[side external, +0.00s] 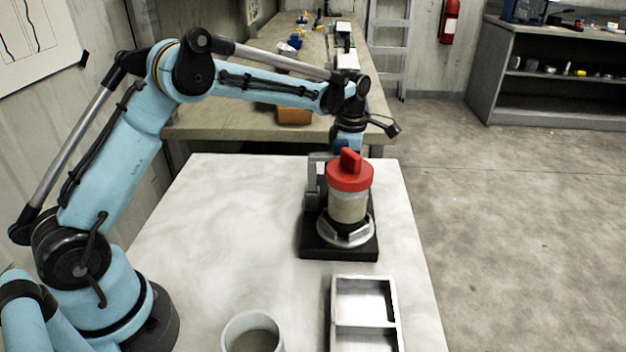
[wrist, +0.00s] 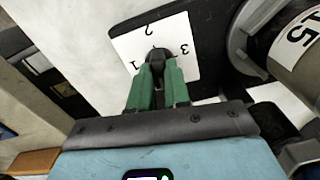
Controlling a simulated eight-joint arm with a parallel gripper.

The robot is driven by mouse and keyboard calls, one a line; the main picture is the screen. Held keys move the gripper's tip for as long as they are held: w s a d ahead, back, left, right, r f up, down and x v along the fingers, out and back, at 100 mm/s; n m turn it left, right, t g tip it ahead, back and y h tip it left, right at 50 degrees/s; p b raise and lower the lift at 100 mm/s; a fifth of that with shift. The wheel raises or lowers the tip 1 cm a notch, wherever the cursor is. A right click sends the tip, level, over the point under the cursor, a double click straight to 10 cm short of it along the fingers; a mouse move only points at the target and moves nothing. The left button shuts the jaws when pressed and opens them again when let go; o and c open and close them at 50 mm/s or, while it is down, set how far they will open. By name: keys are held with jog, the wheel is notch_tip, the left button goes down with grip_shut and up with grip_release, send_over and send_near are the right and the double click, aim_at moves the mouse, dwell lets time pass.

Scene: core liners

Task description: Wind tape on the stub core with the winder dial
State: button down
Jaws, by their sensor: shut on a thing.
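The winder's black base (side external: 312,246) stands on the white table in the side view. A tan core (side external: 348,207) stands upright on it in a grey ring clamp (side external: 325,230), under a red cap with a raised handle (side external: 350,177). In the wrist view, my gripper (wrist: 158,66) has its green fingers shut on the black dial knob (wrist: 159,53). The knob sits on a white plate (wrist: 128,45) marked 1, 2 and 3. A tan cylinder labelled 15 (wrist: 302,62) lies to its right in the wrist view. In the side view my fingers and the dial are hidden behind the winder.
A metal two-compartment tray (side external: 364,326) stands at the table's front, with a grey cup (side external: 229,330) to its left. The table's left middle is clear. A cluttered workbench (side external: 225,120) stands behind. The table's right edge is close to the winder.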

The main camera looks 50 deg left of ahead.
jog(key=m, duration=1.2)
dwell(0.5)
jog(key=shift+d, duration=0.1)
jog(key=c, duration=1.1)
grip_release()
jog(key=shift+r, duration=0.1)
notch_tip(320, 180, up, 12)
